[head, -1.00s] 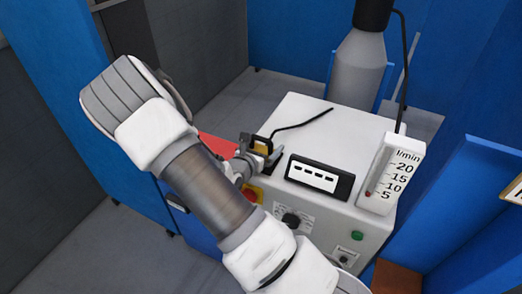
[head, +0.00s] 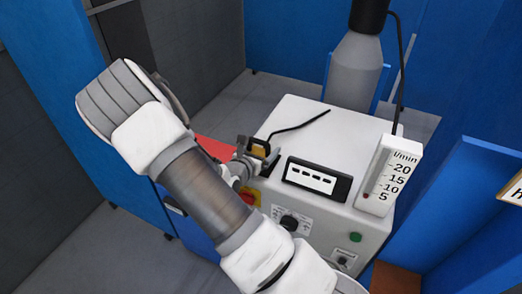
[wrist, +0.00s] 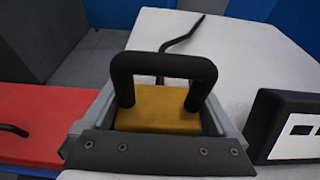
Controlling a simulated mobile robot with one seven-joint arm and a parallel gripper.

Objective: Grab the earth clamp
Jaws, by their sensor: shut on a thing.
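The earth clamp has a yellow-brown body with a black looped handle and shows in the wrist view (wrist: 160,108), between the jaws of my gripper (wrist: 158,135). In the head view the clamp (head: 259,147) is at the back left edge of the white machine top, with its black cable (head: 300,124) trailing to the right. My gripper (head: 255,156) is shut on it. The clamp's underside is hidden by the gripper, so I cannot tell if it touches the top.
The white welding machine (head: 302,108) carries a black display (head: 318,179) just right of the clamp and a flow gauge (head: 388,178) further right. A grey gas cylinder (head: 356,75) stands behind. A red surface (head: 214,149) lies left of the machine.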

